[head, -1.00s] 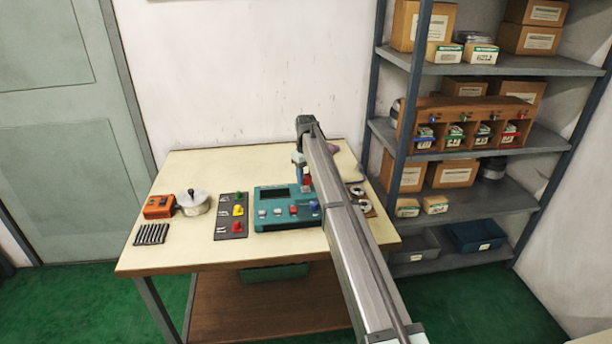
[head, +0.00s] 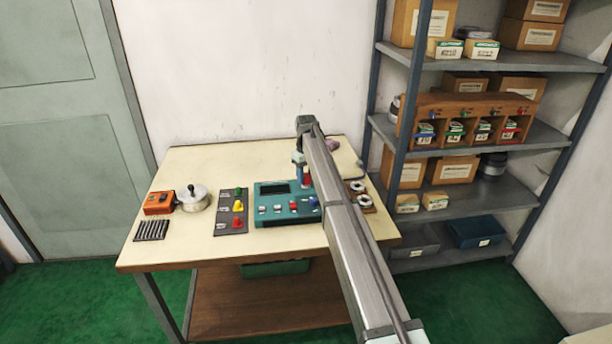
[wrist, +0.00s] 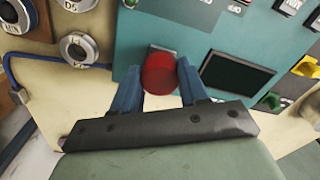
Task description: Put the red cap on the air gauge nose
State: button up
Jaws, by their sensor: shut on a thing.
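My gripper (head: 305,180) is over the back right of the teal air gauge box (head: 270,218). The wrist view shows its blue fingers (wrist: 160,88) shut on the red cap (wrist: 160,74), one on each side. The cap is over the edge of the teal box (wrist: 200,35), beside its dark screen (wrist: 237,78). The gauge nose cannot be made out; the cap and gripper hide what is under them. I cannot tell whether the cap touches anything below.
A black board (head: 230,222) with green, yellow and red pieces lies left of the gauge. A lidded metal pot (head: 194,200) and an orange box (head: 158,203) are farther left. Ring gauges (head: 359,187) lie right of my arm. The back left of the table is clear.

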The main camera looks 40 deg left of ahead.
jog(key=shift+f, duration=0.75)
dwell(1.0)
jog(key=o, duration=1.1)
jog(key=shift+r, duration=0.15)
jog(key=shift+r, duration=3.65)
